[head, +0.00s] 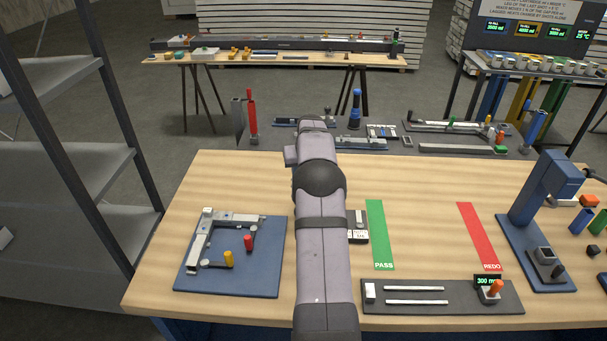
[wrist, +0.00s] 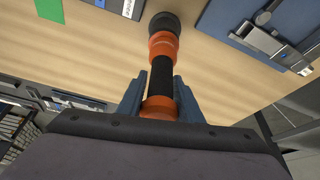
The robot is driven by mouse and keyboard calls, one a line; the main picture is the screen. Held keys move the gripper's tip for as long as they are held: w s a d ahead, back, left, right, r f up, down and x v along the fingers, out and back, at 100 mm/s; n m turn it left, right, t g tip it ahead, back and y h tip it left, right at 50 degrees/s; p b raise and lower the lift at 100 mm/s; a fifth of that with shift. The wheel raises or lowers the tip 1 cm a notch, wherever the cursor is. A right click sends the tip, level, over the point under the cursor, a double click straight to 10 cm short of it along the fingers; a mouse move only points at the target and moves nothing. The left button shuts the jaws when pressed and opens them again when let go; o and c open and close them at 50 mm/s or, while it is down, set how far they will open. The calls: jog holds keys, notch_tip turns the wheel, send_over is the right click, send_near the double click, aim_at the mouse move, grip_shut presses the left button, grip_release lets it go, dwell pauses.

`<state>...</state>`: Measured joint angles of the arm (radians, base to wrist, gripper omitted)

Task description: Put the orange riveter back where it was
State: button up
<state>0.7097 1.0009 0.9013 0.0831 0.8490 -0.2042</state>
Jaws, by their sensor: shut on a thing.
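The orange riveter (wrist: 162,72) has orange ends and a black middle grip, with a dark round tip pointing away from the wrist. In the wrist view my gripper (wrist: 160,92) has its blue-grey fingers on both sides of the riveter, shut on it. The riveter reaches out over the wooden table; its distance above the top cannot be told. In the head view my arm covers both the gripper and the riveter.
A blue fixture plate (head: 261,281) with yellow and red handles lies left on the wooden table (head: 420,185). Right of my arm are a green PASS strip (head: 379,230), a red REDO strip (head: 478,232), a dark slide gauge (head: 440,305) and a blue press (head: 540,200). Tools fill the bench behind.

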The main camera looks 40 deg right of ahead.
jog(key=shift+f, duration=0.35)
jog(key=o, duration=1)
jog(key=shift+c, duration=0.2)
jog(key=shift+r, duration=0.6)
jog(key=b+v, duration=0.4)
jog(key=v, duration=0.7)
jog(key=shift+r, duration=0.3)
jog(key=shift+s+a, duration=0.1)
jog(key=shift+s, duration=0.05)
jog(key=shift+a, duration=0.1)
